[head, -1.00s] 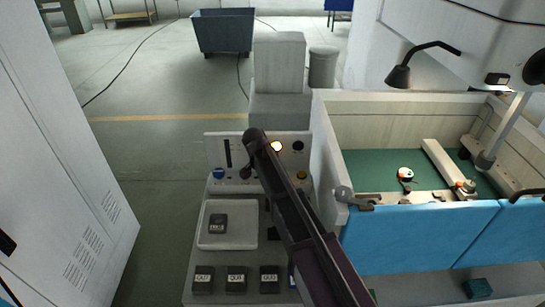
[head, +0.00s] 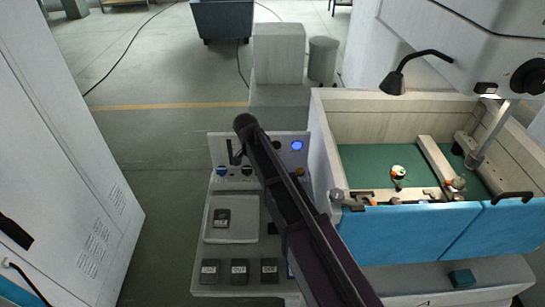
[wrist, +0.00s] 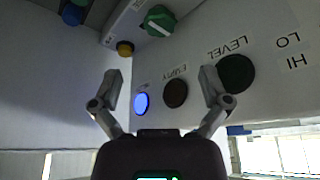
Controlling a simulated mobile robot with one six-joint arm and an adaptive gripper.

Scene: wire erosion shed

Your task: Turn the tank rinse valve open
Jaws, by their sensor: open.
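In the wrist view my gripper (wrist: 160,72) is open and empty, its fingers apart in front of a pale control panel (wrist: 205,45). A green knob with a white pointer (wrist: 159,20) sits beyond the fingertips, apart from them. No readable label marks it or any other control as the tank rinse valve. A lit blue lamp (wrist: 141,104), a dark brown lamp marked EMPTY (wrist: 175,93) and a dark green lamp marked LEVEL (wrist: 235,73) lie between or beside the fingers.
A yellow button (wrist: 125,48) and a blue knob (wrist: 72,14) are near the green knob. In the head view a white tray (head: 222,234) holds a black block (head: 222,217). A blue-fronted tank (head: 385,236) stands right, a grey cabinet (head: 55,160) left.

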